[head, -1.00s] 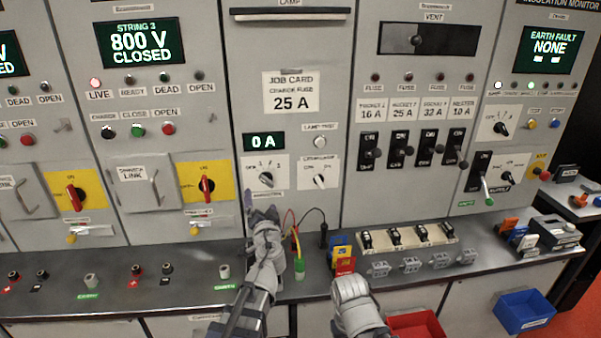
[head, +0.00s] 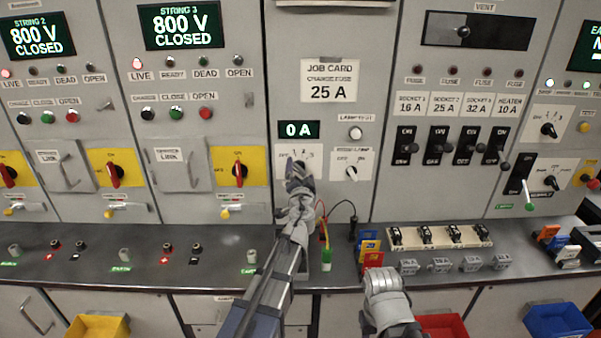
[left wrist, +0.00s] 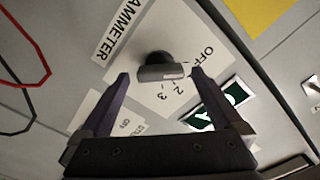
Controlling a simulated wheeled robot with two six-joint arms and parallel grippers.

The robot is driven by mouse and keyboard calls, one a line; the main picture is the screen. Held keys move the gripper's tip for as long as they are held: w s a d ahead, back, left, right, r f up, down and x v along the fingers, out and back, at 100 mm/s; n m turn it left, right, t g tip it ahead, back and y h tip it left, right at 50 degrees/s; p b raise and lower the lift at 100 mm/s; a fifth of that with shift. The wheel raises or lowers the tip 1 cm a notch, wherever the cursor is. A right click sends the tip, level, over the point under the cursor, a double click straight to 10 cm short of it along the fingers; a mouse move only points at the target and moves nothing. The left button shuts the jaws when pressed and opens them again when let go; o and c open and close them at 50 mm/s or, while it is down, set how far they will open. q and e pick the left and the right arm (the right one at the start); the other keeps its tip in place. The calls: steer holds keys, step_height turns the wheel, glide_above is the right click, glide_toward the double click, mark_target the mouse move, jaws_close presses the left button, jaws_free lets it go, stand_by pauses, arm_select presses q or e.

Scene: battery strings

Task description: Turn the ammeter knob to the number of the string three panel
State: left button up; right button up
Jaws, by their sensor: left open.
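The ammeter knob (left wrist: 160,67) is a dark round knob with a grey bar grip, on a white plate (left wrist: 190,60) marked AMMETER, OFF, 1, 2 and 3. I cannot tell which mark it points to. My left gripper (left wrist: 159,75) is open, one finger on each side of the knob, with gaps showing. In the head view my left gripper (head: 298,170) hides most of the knob. The ammeter display (head: 298,130) reads 0 A. The string 3 panel display (head: 181,24) reads 800 V CLOSED. My right gripper (head: 382,283) is low, in front of the bench.
A second knob (head: 351,172) and a lamp test button (head: 355,133) sit right of the ammeter. Fuse holders (head: 438,236) and coloured tags (head: 370,245) stand to the right.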

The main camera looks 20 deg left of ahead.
arm_select(q)
steer(key=shift+w, duration=0.1)
steer(key=c, duration=1.4)
steer(key=shift+m, duration=0.3)
steer(key=m, duration=0.3)
steer(key=shift+m, duration=0.3)
steer(key=m, duration=0.4)
steer(key=shift+f+m, duration=0.15)
steer(key=shift+m, duration=0.15)
steer(key=m, duration=0.4)
steer(key=shift+f+b, duration=0.15)
steer(key=shift+b, duration=0.2)
steer(key=shift+m, duration=2.5)
